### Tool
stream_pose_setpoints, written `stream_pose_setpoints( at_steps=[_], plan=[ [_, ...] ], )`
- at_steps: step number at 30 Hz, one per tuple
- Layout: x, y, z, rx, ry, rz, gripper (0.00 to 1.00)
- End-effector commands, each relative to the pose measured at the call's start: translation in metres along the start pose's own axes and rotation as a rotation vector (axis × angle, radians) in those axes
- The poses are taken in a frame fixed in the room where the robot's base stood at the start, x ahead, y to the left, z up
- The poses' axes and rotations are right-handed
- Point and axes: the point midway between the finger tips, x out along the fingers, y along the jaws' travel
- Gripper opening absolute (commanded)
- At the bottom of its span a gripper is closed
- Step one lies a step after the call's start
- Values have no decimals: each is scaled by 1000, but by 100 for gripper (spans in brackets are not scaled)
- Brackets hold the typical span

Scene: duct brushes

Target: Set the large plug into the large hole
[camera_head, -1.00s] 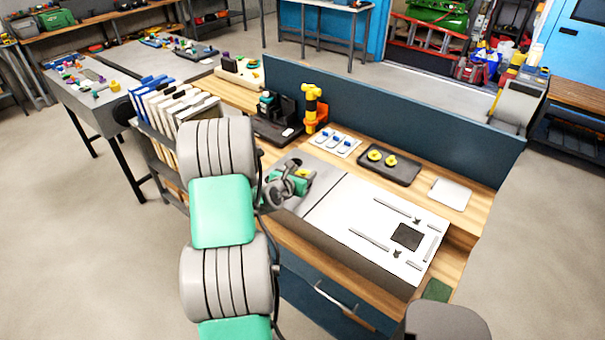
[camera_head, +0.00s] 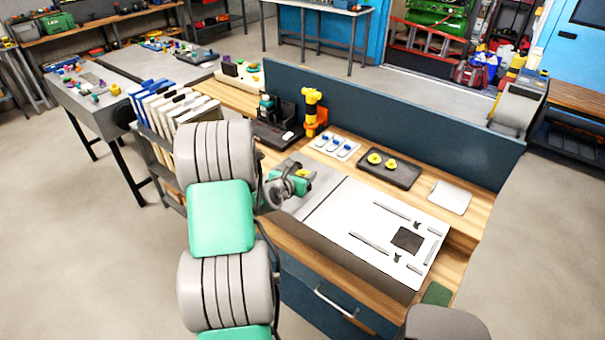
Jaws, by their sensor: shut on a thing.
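My gripper (camera_head: 298,186) is over the grey left part of the worktop, to the left of the white panel. My arm and wrist hide most of it. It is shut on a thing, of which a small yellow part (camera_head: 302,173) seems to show. I cannot tell for sure that this is the large plug. Two round yellow pieces sit in a black tray (camera_head: 403,178) at the back. The white panel (camera_head: 350,211) has a dark square (camera_head: 407,239) and several grey bars. I cannot make out the large hole for certain.
A white plate with several blue pieces (camera_head: 335,145) and a pale pad (camera_head: 450,197) flank the black tray. An orange and yellow stand (camera_head: 312,112) rises behind my gripper. A blue back wall (camera_head: 390,120) bounds the bench. Upright folders (camera_head: 170,115) stand at left.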

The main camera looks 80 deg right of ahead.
Motion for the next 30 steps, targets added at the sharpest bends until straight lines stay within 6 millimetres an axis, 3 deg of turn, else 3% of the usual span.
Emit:
stream_pose_setpoints(
  at_steps=[3,4,6,16,30],
  plan=[
    [0,0,0,0,0,0,13],
    [0,0,0,0,0,0,52],
    [0,0,0,0,0,0,58],
    [-4,1,0,0,0,1,59],
    [-48,1,0,-2,1,2,59]
  ],
)
